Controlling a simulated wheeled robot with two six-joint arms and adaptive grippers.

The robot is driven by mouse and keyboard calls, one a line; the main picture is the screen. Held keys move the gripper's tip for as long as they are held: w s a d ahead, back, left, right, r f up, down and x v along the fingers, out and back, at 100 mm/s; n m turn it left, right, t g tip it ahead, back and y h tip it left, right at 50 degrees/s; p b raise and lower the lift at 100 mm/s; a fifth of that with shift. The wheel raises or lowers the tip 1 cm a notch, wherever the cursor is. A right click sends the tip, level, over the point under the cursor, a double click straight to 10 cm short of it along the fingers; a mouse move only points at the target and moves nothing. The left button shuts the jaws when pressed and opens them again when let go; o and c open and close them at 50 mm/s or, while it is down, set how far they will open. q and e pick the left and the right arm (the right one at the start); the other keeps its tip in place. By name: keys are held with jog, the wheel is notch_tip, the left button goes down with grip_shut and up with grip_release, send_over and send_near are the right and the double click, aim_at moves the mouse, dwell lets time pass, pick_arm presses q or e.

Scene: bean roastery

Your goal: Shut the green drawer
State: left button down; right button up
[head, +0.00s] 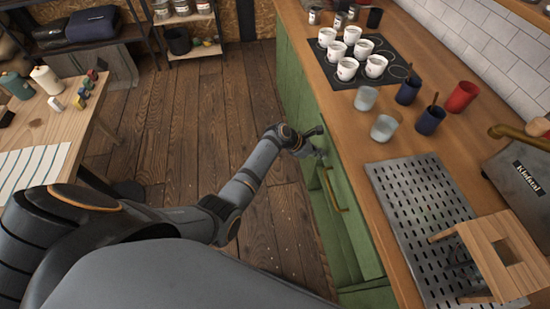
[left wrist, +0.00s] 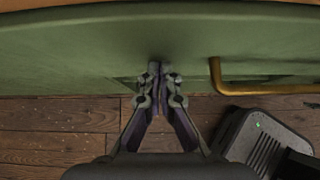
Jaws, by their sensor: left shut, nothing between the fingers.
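The green drawer (head: 325,182) is in the front of the green cabinet under the wooden counter, with a long brass handle (head: 335,190) on its face. In the left wrist view its green front (left wrist: 80,50) fills the upper part, and the brass handle (left wrist: 265,91) is to the right of the fingers. My left gripper (head: 321,142) is shut and empty, in front of the green face and beyond the handle's far end. In the left wrist view its closed fingertips (left wrist: 158,72) are at the green face; I cannot tell whether they touch. How far the drawer stands out is unclear. My right gripper is out of view.
The wooden counter (head: 345,110) holds white cups on a black mat, several glasses and tumblers, a perforated metal tray (head: 400,175) and a wooden stand (head: 500,250). A wooden table (head: 40,120) stands at the left. The plank floor (head: 200,110) between is clear.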

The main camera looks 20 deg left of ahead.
aim_at(329, 150)
pick_arm(q)
jog(key=w+d, duration=0.2)
jog(key=d, duration=0.1)
jog(key=shift+b, duration=0.3)
jog(key=shift+w+d, duration=0.2)
jog(key=shift+d+r, duration=0.1)
jog(key=shift+r, duration=0.1)
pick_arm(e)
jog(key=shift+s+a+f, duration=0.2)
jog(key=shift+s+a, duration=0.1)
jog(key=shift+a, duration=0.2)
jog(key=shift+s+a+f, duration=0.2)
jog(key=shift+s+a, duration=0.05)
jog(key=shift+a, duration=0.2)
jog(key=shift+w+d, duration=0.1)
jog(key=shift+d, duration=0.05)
